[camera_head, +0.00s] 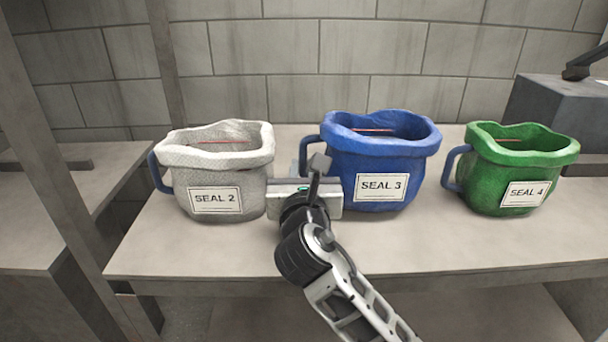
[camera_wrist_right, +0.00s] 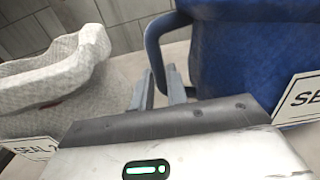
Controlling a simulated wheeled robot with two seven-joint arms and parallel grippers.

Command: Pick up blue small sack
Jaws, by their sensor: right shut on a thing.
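The blue small sack (camera_head: 382,155) stands upright on the table with its mouth open and a "SEAL 3" label on its front. A blue handle loop is on its left side. My right gripper (camera_head: 305,172) is at that left side, between the blue sack and the white sack. In the right wrist view, the gripper fingers (camera_wrist_right: 163,90) are close together at the lower part of the handle of the blue sack (camera_wrist_right: 240,60), and they are shut on it. The exact contact is partly hidden by the gripper body. My left gripper is not in view.
A white sack (camera_head: 222,170) labelled "SEAL 2" stands close on the left. A green sack (camera_head: 510,172) labelled "SEAL 4" stands on the right. The table (camera_head: 440,244) is clear in front. A metal post (camera_head: 60,160) rises at the left, and a block wall is behind.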

